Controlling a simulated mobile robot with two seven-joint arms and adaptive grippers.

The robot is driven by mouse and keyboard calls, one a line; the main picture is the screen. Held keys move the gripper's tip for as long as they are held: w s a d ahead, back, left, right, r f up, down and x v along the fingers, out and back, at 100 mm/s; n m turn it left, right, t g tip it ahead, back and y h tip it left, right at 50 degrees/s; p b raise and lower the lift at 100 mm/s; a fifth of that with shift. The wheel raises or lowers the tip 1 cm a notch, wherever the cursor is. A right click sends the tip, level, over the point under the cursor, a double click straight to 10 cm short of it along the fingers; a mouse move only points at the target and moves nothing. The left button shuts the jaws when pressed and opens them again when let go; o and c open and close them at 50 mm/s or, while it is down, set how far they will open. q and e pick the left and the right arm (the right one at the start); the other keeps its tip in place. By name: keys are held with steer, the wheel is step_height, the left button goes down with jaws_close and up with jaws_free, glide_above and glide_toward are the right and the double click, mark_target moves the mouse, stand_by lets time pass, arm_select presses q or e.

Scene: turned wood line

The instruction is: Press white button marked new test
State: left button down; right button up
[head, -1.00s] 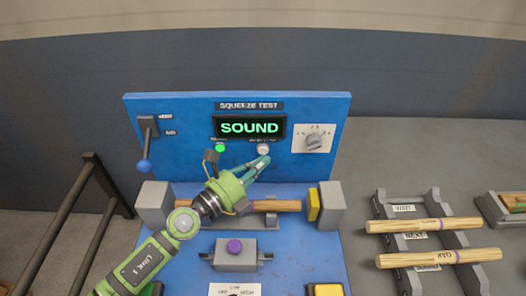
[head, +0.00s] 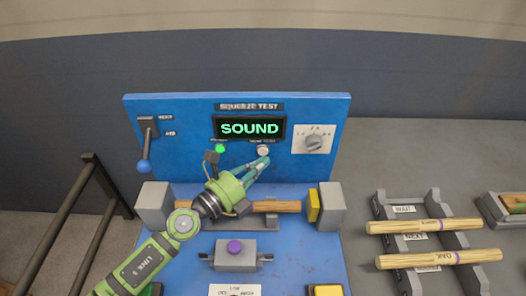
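The white button (head: 263,150) sits on the blue upright panel (head: 180,110), below the right part of the display (head: 249,127), which reads SOUND in green. The small label above the button is too blurred to read surely. My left gripper (head: 262,165) reaches up from the lower left, with its fingertips just below the button. I cannot tell whether they touch it. The fingers lie close together and seem empty, but whether they are fully shut is unclear. My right gripper is not in view.
A green lamp (head: 220,149) glows left of the button. A dial (head: 314,140) is at the panel's right, a lever (head: 146,145) at its left. A wooden rod (head: 280,206) lies between grey jaws behind my gripper. Labelled rods (head: 425,226) rest on a rack at right.

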arm_select(q)
steer(key=shift+w, duration=0.2)
steer(key=shift+w, duration=0.25)
steer(key=shift+w, duration=0.35)
stand_by(0.9)
steer(key=shift+s, duration=0.8)
steer(key=shift+s+p, duration=0.9)
steer(key=shift+s, duration=1.6)
